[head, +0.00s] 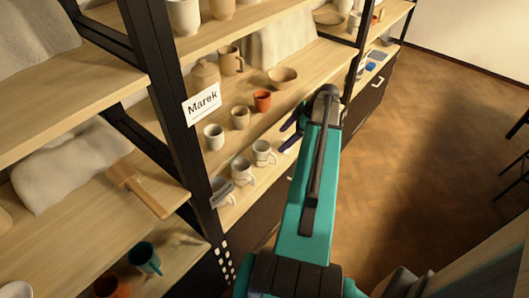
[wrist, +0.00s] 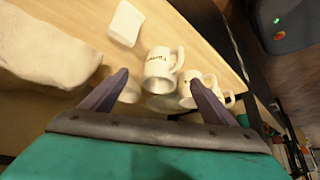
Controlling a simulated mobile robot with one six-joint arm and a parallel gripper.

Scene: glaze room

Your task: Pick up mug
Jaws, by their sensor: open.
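Several white mugs with handles stand on a wooden shelf below the cups in the head view, among them a near-end mug (head: 222,190), a middle mug (head: 243,171) and a far-end mug (head: 264,153). In the wrist view a white mug with dark lettering (wrist: 158,66) shows beyond and between my fingertips. A second lettered mug (wrist: 190,77) is partly covered by the right finger. My gripper (head: 290,130) is open and empty beside the shelf front, near the far-end mug; its two dark fingers also show in the wrist view (wrist: 158,78).
A white cup (head: 214,137), a beige cup (head: 240,118), an orange cup (head: 262,101) and a bowl (head: 283,77) stand on the shelf above. A "Marek" sign (head: 202,104) hangs by a dark post (head: 178,120). Open floor (head: 430,130) lies right.

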